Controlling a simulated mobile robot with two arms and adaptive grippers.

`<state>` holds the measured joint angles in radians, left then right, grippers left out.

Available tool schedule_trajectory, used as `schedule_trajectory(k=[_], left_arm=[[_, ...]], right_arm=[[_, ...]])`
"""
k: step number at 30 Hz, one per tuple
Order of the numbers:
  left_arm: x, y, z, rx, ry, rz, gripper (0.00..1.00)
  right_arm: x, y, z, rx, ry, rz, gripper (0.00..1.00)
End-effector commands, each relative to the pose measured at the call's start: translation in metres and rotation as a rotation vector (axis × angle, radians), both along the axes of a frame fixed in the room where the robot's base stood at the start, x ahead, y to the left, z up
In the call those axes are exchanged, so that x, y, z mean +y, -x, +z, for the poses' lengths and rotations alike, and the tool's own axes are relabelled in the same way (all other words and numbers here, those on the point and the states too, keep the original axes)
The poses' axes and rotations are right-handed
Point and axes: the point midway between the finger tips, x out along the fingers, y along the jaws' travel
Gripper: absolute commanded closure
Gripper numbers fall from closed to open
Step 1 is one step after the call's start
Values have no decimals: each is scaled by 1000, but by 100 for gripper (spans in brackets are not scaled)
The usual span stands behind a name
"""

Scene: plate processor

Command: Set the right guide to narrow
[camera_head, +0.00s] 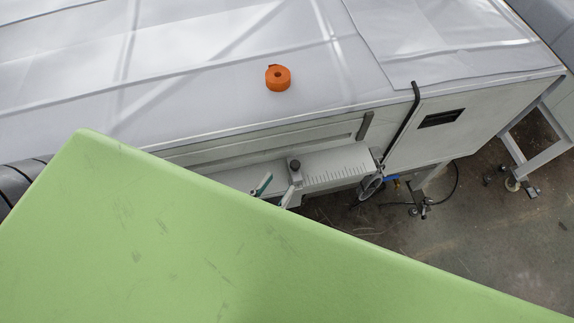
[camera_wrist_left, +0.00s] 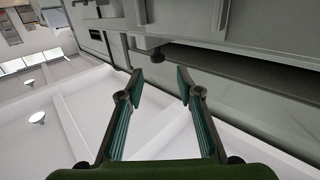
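The right guide's dark knob (camera_head: 294,165) stands on the light ledge with a ruled scale (camera_head: 338,166) along the front of the machine. My left gripper (camera_head: 276,187) is at the near side of the knob, its two teal fingers apart. Whether either finger touches the guide cannot be told. The gripper's base is hidden in the head view by my green arm part. My right gripper is not in view.
A dark bent handle (camera_head: 402,124) and a handwheel (camera_head: 370,186) are right of the scale. Cables and stand feet are on the floor at the right. My green arm part fills the lower left.

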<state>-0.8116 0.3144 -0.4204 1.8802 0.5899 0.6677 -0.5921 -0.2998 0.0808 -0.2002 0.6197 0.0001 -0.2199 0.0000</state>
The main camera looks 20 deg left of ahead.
Motion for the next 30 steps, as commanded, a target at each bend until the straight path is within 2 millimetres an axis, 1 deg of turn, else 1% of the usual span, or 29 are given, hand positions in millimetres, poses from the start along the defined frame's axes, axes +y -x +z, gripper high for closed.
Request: schedule_trajectory(k=[1, 3, 6, 9, 13, 26, 30], left_arm=[[2, 11, -1, 5, -1, -1, 67], [3, 22, -1, 3, -1, -1, 67], [6, 34, -1, 2, 1, 1, 67], [7, 40, 0, 0, 0, 0, 67], [8, 43, 0, -1, 0, 1, 67], [7, 42, 0, -1, 0, 1, 67], [7, 42, 0, 0, 0, 1, 67]], right_arm=[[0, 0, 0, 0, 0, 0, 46], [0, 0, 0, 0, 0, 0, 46], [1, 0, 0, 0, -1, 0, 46], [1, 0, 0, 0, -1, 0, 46], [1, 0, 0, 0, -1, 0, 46], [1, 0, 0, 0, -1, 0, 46], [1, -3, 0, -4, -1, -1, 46]])
